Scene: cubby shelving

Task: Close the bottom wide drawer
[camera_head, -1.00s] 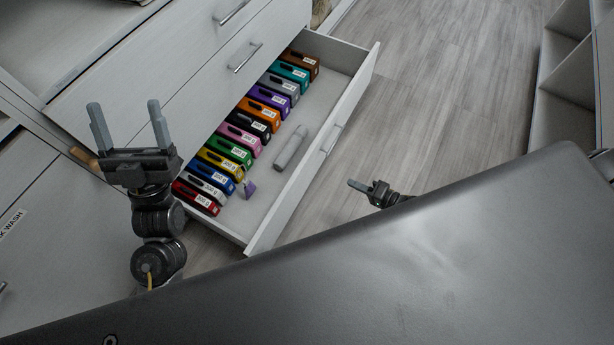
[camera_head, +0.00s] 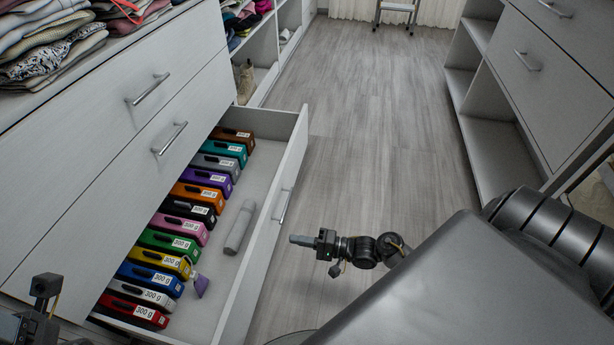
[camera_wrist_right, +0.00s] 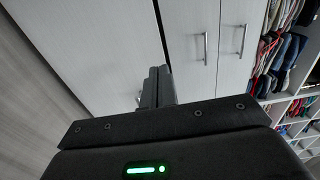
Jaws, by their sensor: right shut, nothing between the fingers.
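The bottom wide drawer (camera_head: 262,245) is pulled far out of the white cabinet on the left in the head view. Its front panel carries a metal bar handle (camera_head: 284,206). Inside are a row of coloured 300 g boxes (camera_head: 189,207), a grey cylinder (camera_head: 239,227) and a small purple item (camera_head: 201,285). My right gripper (camera_head: 298,240) is shut and empty, just to the right of the drawer front and pointing toward it; contact is not visible. Its closed fingers (camera_wrist_right: 157,86) also show in the right wrist view. My left gripper (camera_head: 45,290) is cut off at the lower left; its jaws are unclear.
Closed drawers with bar handles (camera_head: 149,89) are above the open one. Folded clothes (camera_head: 50,40) lie on top. Another white cabinet (camera_head: 540,75) stands at the right. The wooden floor (camera_head: 365,130) between is clear, with a step stool (camera_head: 397,8) at the far end.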

